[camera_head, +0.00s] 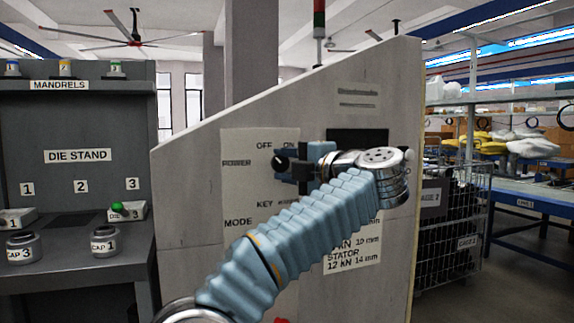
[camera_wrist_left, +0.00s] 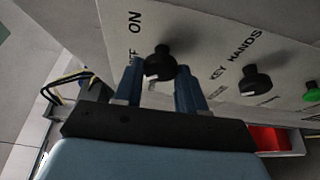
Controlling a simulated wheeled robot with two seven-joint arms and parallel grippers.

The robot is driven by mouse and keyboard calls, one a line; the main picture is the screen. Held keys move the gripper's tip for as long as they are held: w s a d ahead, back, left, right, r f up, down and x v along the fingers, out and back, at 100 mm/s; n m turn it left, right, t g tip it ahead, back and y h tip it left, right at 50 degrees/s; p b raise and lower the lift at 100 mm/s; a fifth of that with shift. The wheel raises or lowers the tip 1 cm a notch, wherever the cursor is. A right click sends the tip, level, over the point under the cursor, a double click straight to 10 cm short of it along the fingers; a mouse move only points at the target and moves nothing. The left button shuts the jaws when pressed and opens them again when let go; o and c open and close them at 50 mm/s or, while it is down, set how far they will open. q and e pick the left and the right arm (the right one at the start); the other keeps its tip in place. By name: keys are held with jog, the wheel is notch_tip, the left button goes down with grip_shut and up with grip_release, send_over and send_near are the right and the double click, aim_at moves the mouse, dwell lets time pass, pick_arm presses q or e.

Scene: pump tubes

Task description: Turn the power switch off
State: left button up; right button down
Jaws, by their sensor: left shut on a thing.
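The black power switch knob (camera_head: 279,163) is on the sloped grey panel, beside the POWER label and below the OFF and ON labels. My left gripper (camera_head: 288,162) reaches it from the right. In the left wrist view the knob (camera_wrist_left: 160,62) sits between the two blue fingers of my left gripper (camera_wrist_left: 161,72), which is shut on it. The knob's white mark points to the upper left in the head view, towards the OFF side. The fingers partly cover the OFF label in the wrist view. My right gripper is not in view.
A second black knob (camera_wrist_left: 256,80) and a green button (camera_wrist_left: 311,92) are close by on the panel. A dark die stand (camera_head: 75,190) with caps stands at left. A wire cage (camera_head: 452,235) and a blue table (camera_head: 535,195) are at right.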

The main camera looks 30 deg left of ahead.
pick_arm(q)
jog(key=o, duration=1)
jog(key=v, duration=1.3)
jog(key=shift+s+d, duration=0.15)
jog(key=shift+d, duration=0.2)
